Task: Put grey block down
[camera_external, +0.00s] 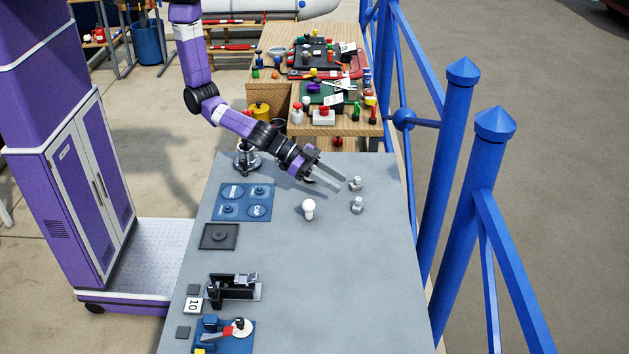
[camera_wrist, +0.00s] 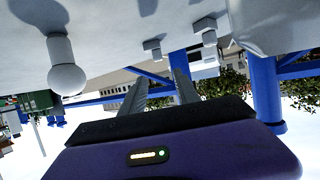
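Two small light-grey pieces, each like a block with a stub, lie on the grey table. One grey piece (camera_external: 355,183) is just beyond my fingertips; the other grey piece (camera_external: 357,205) lies a little nearer the camera. I cannot tell which is the grey block. Two similar pieces (camera_wrist: 152,48) and (camera_wrist: 208,30) show in the wrist view. My gripper (camera_external: 345,187) is low over the table's far part, its two fingers apart. In the wrist view its fingers (camera_wrist: 159,75) have nothing visible between them. A large pale shape (camera_wrist: 265,25) in the wrist view is unclear.
A white bulb-shaped piece (camera_external: 308,208) stands left of the grey pieces. A blue plate (camera_external: 243,202), a dark square plate (camera_external: 218,237) and a black fixture (camera_external: 232,288) line the table's left side. The table's right middle is clear. Blue railing (camera_external: 452,150) runs along the right.

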